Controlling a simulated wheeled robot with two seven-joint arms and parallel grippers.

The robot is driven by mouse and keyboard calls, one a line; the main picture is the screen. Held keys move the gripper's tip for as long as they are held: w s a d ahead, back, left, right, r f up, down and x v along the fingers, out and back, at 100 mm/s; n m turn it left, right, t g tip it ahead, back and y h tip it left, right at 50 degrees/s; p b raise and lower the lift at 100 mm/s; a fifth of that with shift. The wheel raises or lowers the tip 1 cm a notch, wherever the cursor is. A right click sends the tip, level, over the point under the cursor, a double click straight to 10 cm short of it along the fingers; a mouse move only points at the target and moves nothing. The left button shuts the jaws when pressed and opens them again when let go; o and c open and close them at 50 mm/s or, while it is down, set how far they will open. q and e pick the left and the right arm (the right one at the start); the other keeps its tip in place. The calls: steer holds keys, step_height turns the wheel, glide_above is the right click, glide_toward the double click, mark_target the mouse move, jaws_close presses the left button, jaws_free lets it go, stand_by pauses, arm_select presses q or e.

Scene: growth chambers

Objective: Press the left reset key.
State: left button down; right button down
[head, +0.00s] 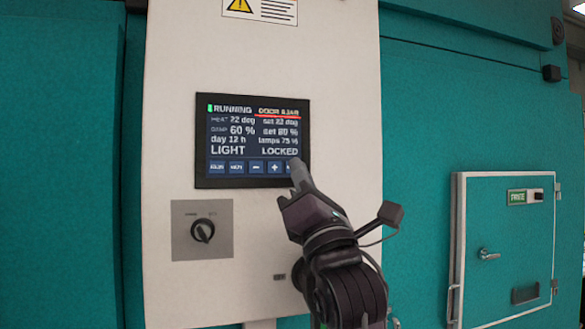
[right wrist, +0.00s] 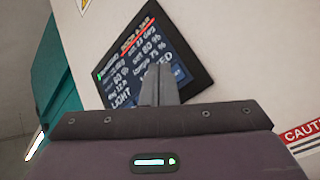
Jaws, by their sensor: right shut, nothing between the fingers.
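A dark display panel (head: 253,141) on a white cabinet front shows RUNNING, DOOR AJAR underlined in red, LIGHT and LOCKED. A row of small blue keys runs along its bottom; the leftmost key (head: 217,167) and its neighbour (head: 236,167) have blurred labels, then come minus (head: 256,167) and plus (head: 274,167). I cannot read a reset label on any key. My right gripper (head: 297,168) is shut and empty, its tip over the panel's lower right corner, hiding the last key. Contact cannot be told. The right wrist view also shows its fingers (right wrist: 160,85) before the panel (right wrist: 150,55).
A rotary knob (head: 202,231) on a grey plate is below the panel. A warning label (head: 262,9) is above. A CAUTION label (right wrist: 305,134) shows in the right wrist view. The white front left of the panel is clear.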

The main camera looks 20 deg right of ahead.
steer(key=shift+w, duration=0.2)
stand_by(0.5)
steer(key=shift+w, duration=0.25)
steer(key=shift+w, duration=0.3)
stand_by(0.5)
steer(key=shift+s, duration=0.15)
steer(key=shift+s+b, duration=0.3)
steer(key=shift+s, duration=0.25)
steer(key=shift+s, duration=0.1)
steer(key=s+b, duration=0.1)
steer(key=s, duration=0.3)
steer(key=shift+s+d+b, duration=0.1)
steer(key=shift+s+b, duration=0.25)
steer(key=shift+s, duration=0.05)
